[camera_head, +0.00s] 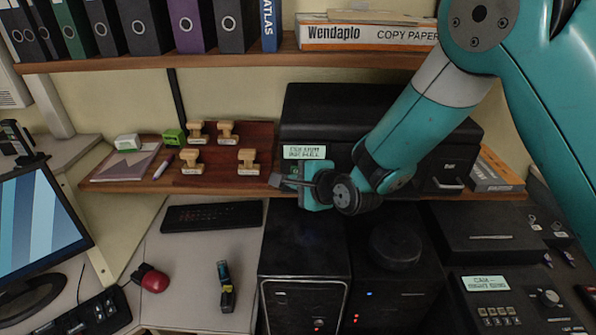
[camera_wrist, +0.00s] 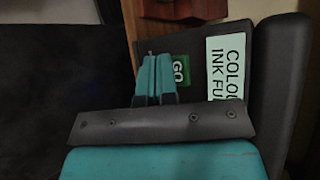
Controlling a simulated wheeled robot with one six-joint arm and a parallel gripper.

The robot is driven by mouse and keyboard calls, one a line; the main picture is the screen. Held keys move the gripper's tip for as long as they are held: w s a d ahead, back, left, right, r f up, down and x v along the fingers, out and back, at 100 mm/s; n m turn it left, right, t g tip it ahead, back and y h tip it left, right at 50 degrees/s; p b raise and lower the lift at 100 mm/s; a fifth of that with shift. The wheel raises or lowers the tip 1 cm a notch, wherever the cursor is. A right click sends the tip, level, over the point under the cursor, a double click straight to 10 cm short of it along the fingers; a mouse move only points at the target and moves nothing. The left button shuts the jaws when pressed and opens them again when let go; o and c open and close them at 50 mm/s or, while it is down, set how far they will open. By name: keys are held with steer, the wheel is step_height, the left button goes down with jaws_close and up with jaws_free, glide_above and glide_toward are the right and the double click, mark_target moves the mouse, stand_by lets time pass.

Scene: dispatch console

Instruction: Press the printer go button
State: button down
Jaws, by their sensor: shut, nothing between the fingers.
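The black printer (camera_head: 340,102) stands on the wooden shelf behind my arm. A pale label (camera_head: 304,152) is on its front left; it also shows in the wrist view (camera_wrist: 226,68), turned on its side. The green GO button (camera_wrist: 182,70) shows beside that label in the wrist view; in the head view my gripper largely hides it. My gripper (camera_head: 275,180) is shut and empty in front of the printer's left end. Its teal fingers (camera_wrist: 151,58) appear just left of the button in the wrist view, overlapping the edge of its green patch. I cannot tell whether they touch the panel.
Wooden stamps (camera_head: 192,162) stand on the shelf (camera_head: 225,184) left of my gripper. Below are two black computer towers (camera_head: 306,250) and a round black object (camera_head: 395,244). An upper shelf (camera_head: 250,58) holds binders and a copy paper box (camera_head: 365,33).

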steer(key=shift+w, duration=0.2)
steer(key=shift+w, duration=0.25)
